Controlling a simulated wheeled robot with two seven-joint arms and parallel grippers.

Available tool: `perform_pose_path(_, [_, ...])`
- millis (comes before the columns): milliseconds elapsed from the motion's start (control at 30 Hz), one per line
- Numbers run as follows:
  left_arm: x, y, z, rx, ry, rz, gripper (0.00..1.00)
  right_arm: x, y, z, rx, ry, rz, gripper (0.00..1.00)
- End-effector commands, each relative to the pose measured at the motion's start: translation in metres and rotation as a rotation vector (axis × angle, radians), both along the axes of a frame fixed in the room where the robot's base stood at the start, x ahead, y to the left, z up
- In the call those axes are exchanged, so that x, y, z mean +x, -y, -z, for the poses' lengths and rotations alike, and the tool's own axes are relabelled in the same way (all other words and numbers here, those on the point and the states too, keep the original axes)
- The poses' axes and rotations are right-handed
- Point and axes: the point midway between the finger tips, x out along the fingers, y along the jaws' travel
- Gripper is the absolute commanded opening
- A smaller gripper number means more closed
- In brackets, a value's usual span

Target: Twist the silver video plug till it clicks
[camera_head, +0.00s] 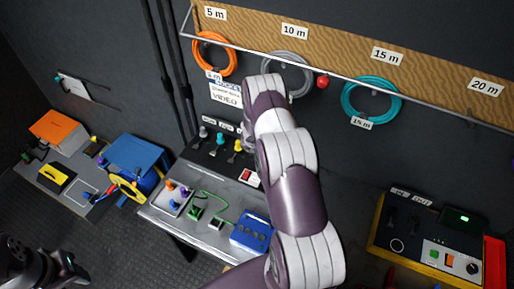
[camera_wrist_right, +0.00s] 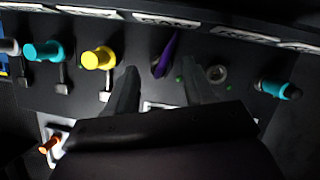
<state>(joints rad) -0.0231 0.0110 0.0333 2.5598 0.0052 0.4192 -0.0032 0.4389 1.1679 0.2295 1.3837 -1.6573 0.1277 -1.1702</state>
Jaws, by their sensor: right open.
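A silver-grey plug (camera_head: 203,132) stands at the left end of the row on the dark connector panel, beside a cyan plug (camera_head: 220,138) and a yellow plug (camera_head: 238,145). In the right wrist view a grey plug (camera_wrist_right: 8,47) is cut by the left edge. A round silver ring-like fitting (camera_wrist_right: 217,73) also shows there, right of the fingers; I cannot tell whether it is a plug or a socket. My right gripper (camera_wrist_right: 160,68) is open, its fingers on either side of a purple piece (camera_wrist_right: 166,50). My left gripper (camera_head: 72,268) is dark and at the lower left; its jaws are unclear.
My right arm hides part of the panel in the head view. A teal plug (camera_wrist_right: 278,89) is at the right. A blue box (camera_head: 252,232) and a tray (camera_head: 170,200) of small connectors sit on the bench. Coiled cables, such as the orange one (camera_head: 199,50), hang behind.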

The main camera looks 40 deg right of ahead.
Motion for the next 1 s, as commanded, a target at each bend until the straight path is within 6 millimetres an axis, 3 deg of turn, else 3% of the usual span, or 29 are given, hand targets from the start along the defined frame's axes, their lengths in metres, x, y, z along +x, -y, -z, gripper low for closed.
perform_pose_path(233, [0.0, 0.0, -0.011, 0.0, 0.0, 0.0, 0.43, 0.008, 0.008, 0.025, 0.001, 0.0, 0.002, 0.53])
perform_pose_path(567, [0.0, 0.0, -0.011, 0.0, 0.0, 0.0, 0.43, 0.009, 0.009, 0.03, 0.001, 0.001, 0.002, 0.53])
perform_pose_path(733, [0.0, 0.0, -0.011, 0.0, 0.0, 0.0, 0.43, 0.009, 0.009, 0.03, 0.001, 0.001, 0.002, 0.02])
perform_pose_path(767, [0.0, 0.0, -0.011, 0.0, 0.0, 0.0, 0.43, 0.009, 0.009, 0.03, 0.001, 0.001, 0.002, 0.02])
perform_pose_path(800, [0.0, 0.0, -0.011, 0.0, 0.0, 0.0, 0.43, 0.009, 0.009, 0.03, 0.001, 0.001, 0.002, 0.35])
perform_pose_path(867, [0.0, 0.0, -0.011, 0.0, 0.0, 0.0, 0.43, 0.009, 0.009, 0.03, 0.001, 0.001, 0.002, 0.53])
perform_pose_path(1000, [0.0, 0.0, -0.011, 0.0, 0.0, 0.0, 0.43, 0.009, 0.009, 0.03, 0.001, 0.001, 0.002, 0.53])
